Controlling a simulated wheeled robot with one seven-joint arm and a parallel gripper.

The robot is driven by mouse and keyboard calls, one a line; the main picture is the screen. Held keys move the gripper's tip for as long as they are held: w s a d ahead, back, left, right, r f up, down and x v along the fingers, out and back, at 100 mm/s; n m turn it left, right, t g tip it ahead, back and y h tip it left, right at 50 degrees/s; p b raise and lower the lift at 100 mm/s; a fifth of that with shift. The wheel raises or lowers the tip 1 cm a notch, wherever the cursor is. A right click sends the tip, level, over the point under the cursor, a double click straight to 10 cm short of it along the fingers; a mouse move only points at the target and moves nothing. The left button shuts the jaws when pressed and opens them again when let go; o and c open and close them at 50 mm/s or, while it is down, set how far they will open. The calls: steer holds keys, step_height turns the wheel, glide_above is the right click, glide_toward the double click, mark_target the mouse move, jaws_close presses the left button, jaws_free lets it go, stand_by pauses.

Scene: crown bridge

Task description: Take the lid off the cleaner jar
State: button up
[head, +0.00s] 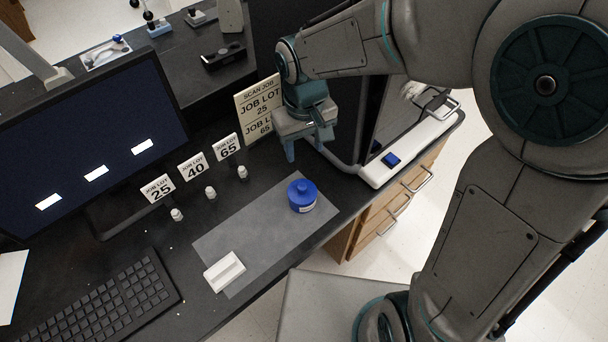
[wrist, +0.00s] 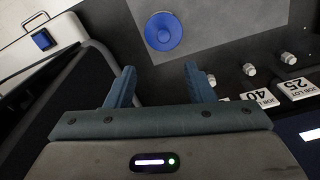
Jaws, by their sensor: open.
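In the wrist view the lid (wrist: 163,32) shows from above as a blue disc beyond the fingertips. My gripper (head: 304,152) hangs above the desk behind the jar, apart from it. In the wrist view my gripper (wrist: 160,75) has its two fingers spread wide with nothing between them.
A white block (head: 224,271) lies on the grey mat (head: 245,235). Several small white crowns (head: 210,192) stand before job lot cards (head: 193,168). A white device with a blue button (head: 391,160) is right of my gripper. A monitor and keyboard (head: 95,305) fill the left.

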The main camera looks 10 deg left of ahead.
mark_target(302, 186)
steer(key=f, duration=1.4)
steer(key=shift+s+a, duration=0.2)
steer(key=shift+a, duration=0.05)
jaws_close()
